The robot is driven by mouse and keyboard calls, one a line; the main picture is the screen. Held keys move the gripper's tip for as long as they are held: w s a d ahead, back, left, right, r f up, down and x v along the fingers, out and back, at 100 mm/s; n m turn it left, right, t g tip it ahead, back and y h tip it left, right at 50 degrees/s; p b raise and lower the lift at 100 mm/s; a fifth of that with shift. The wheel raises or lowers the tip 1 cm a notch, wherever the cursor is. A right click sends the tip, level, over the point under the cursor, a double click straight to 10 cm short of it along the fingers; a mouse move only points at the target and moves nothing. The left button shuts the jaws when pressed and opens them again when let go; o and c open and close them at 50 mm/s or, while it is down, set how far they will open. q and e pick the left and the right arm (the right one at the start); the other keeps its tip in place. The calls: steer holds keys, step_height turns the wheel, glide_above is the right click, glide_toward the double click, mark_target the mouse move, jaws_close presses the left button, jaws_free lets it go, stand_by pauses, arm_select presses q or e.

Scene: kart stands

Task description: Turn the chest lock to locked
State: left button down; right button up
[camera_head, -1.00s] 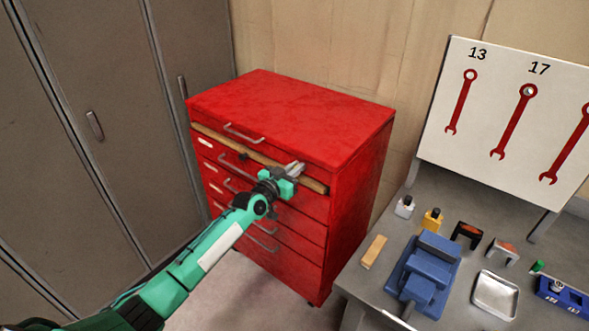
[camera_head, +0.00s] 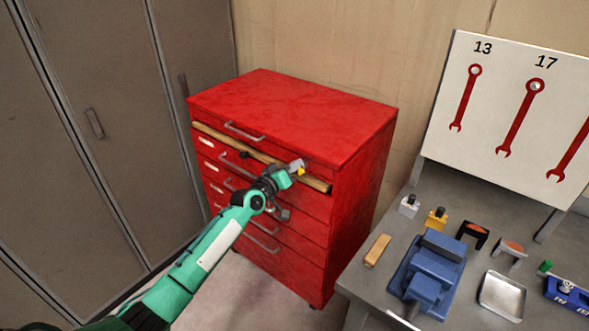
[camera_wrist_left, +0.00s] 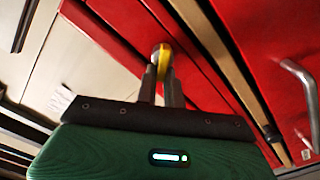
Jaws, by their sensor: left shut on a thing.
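The chest is a red drawer cabinet (camera_head: 300,115) with a wooden strip (camera_head: 225,140) across its front, below the top drawer. My left gripper (camera_head: 296,168) is at the right part of the chest's front. In the left wrist view its two fingers (camera_wrist_left: 160,75) are shut on a small yellow and grey lock piece (camera_wrist_left: 160,52) against the red front. A bit of yellow also shows at the fingertips in the head view. The fingers cover most of the lock, so its exact setting cannot be told. My right gripper is not in view.
Grey lockers (camera_head: 90,130) stand at the left. A grey workbench (camera_head: 375,283) at the right carries a blue vise (camera_head: 430,270), a wooden block (camera_head: 377,250), a metal tray (camera_head: 502,297) and small items. A wrench board (camera_head: 505,115) stands behind it.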

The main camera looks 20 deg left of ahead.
arm_select(q)
steer(key=n, duration=0.3)
steer(key=f+n, duration=0.1)
steer(key=n, duration=0.6)
steer(key=shift+w+a+f+n, duration=0.15)
steer(key=shift+a+f+n, duration=0.05)
steer(key=shift+a+n, duration=0.15)
steer(key=shift+f, duration=0.1)
stand_by(0.3)
steer(key=c, duration=1.5)
jaws_free()
steer(key=b+v, duration=0.1)
steer(key=v, duration=1.3)
steer(key=shift+b, duration=0.35)
steer(key=shift+w, duration=0.1)
